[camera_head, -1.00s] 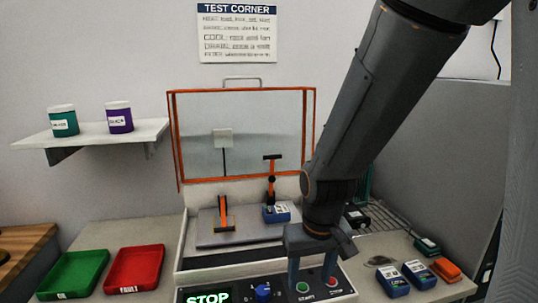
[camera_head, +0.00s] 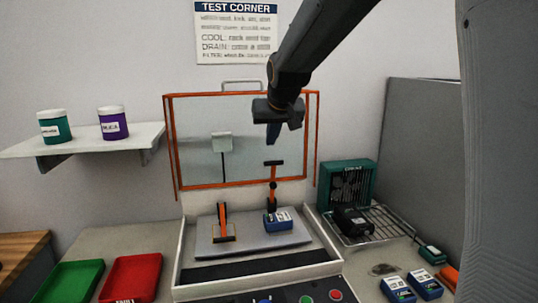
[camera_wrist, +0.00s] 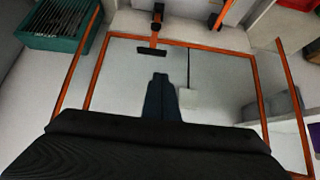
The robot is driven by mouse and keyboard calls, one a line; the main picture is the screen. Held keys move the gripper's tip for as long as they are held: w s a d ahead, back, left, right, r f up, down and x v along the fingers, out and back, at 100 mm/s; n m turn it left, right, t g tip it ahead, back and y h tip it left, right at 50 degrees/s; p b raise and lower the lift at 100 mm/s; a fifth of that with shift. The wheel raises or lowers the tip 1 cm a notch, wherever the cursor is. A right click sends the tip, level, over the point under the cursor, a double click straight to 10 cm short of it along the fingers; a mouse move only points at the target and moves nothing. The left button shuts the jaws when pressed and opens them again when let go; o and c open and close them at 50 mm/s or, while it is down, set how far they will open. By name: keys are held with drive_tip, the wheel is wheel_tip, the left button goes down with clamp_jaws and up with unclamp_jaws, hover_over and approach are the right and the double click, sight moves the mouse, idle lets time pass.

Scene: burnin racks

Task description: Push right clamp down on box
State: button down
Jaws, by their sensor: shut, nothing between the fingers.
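The box (camera_head: 195,266) is a pale open-topped test box with its orange-framed clear lid (camera_head: 242,93) raised at the back. Inside is a grey plate (camera_head: 252,240). The right clamp (camera_head: 272,180) stands upright with an orange T-shaped handle; it also shows in the wrist view (camera_wrist: 155,28). A blue module (camera_head: 285,220) sits on the plate at its foot. The left clamp (camera_head: 223,220) is orange and black. My gripper (camera_head: 272,138) is shut and empty, above the right clamp and in front of the lid; its fingers show in the wrist view (camera_wrist: 160,85).
A green fan unit (camera_head: 348,180) and a wire rack with a black device (camera_head: 352,221) stand to the right. Green (camera_head: 70,281) and red (camera_head: 131,277) trays lie to the left. Buttons (camera_head: 335,295) line the box front. Blue modules (camera_head: 397,288) lie at front right.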

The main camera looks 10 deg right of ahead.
drive_tip(key=shift+a+f, duration=0.1)
drive_tip(key=shift+a, duration=0.05)
drive_tip(key=p+x, duration=0.3)
drive_tip(key=x, duration=0.7)
drive_tip(key=shift+d, duration=0.3)
drive_tip(key=shift+s, duration=0.15)
